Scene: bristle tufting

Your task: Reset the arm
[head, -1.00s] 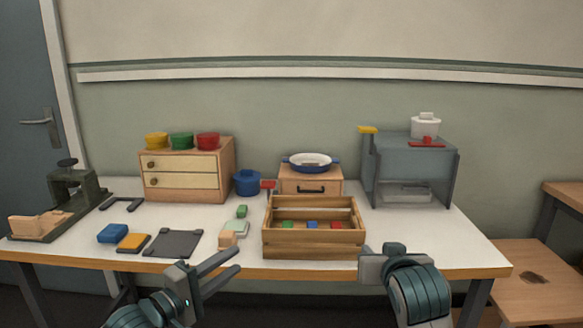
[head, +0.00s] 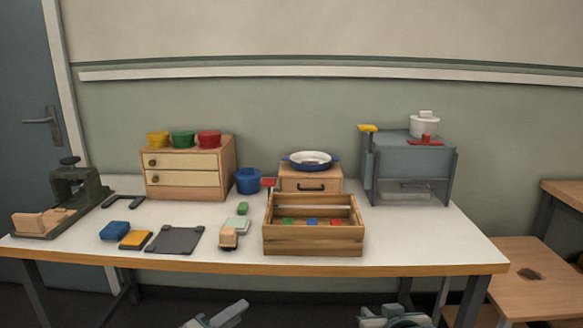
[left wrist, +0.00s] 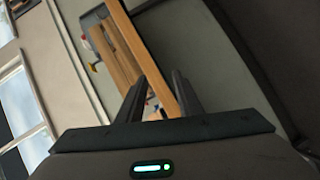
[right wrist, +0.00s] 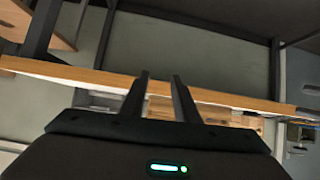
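My left gripper (head: 218,316) is low at the bottom edge of the head view, in front of and below the table's front edge. In the left wrist view its two fingers (left wrist: 158,95) stand apart with nothing between them. My right gripper (head: 392,316) is also at the bottom edge of the head view, below the table and clear of it. In the right wrist view its fingers (right wrist: 160,85) are apart and empty.
A wooden stool (head: 525,275) stands at the right.

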